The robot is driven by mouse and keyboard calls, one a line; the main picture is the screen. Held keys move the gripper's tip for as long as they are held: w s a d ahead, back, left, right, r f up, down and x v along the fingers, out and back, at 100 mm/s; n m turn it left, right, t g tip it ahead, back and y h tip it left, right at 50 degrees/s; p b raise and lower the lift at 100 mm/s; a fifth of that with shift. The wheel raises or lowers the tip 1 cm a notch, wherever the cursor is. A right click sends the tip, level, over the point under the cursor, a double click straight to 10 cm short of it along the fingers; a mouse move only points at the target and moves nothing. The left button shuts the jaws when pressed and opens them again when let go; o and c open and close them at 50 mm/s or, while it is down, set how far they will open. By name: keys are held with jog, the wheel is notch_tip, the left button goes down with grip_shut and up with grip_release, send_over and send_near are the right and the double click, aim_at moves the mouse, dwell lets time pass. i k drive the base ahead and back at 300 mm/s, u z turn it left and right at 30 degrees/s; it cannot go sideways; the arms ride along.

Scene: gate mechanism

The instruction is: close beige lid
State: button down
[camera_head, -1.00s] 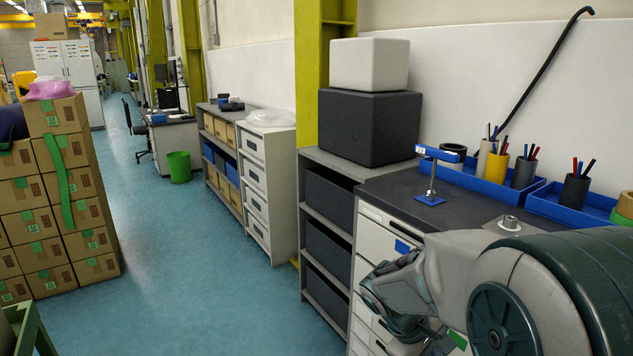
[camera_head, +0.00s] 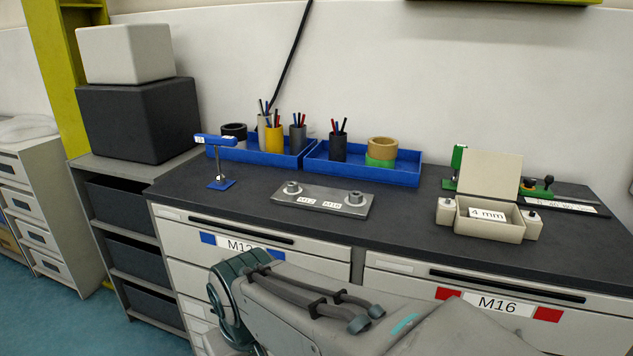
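A small beige box (camera_head: 489,222) labelled "4 mm" stands on the right part of the dark worktop. Its beige lid (camera_head: 479,172) is open and stands nearly upright at the back of the box. A small beige block with a knob sits at each side of the box. My arm crosses the lower middle of the view, in front of the drawers and lower than the worktop. My gripper is not visible in this view, and the arm is apart from the box and lid.
On the dark worktop (camera_head: 400,211) are a metal plate (camera_head: 322,199) with two nuts, a blue stand (camera_head: 219,160) and blue trays (camera_head: 361,166) with pen cups and tape rolls. Drawers (camera_head: 490,300) are below. The worktop's front middle is clear.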

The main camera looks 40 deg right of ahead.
aim_at(496, 175)
jog(key=z, duration=2.25)
jog(key=k, duration=0.5)
jog(key=z, duration=1)
jog(key=i, duration=1)
jog(key=u, duration=0.45)
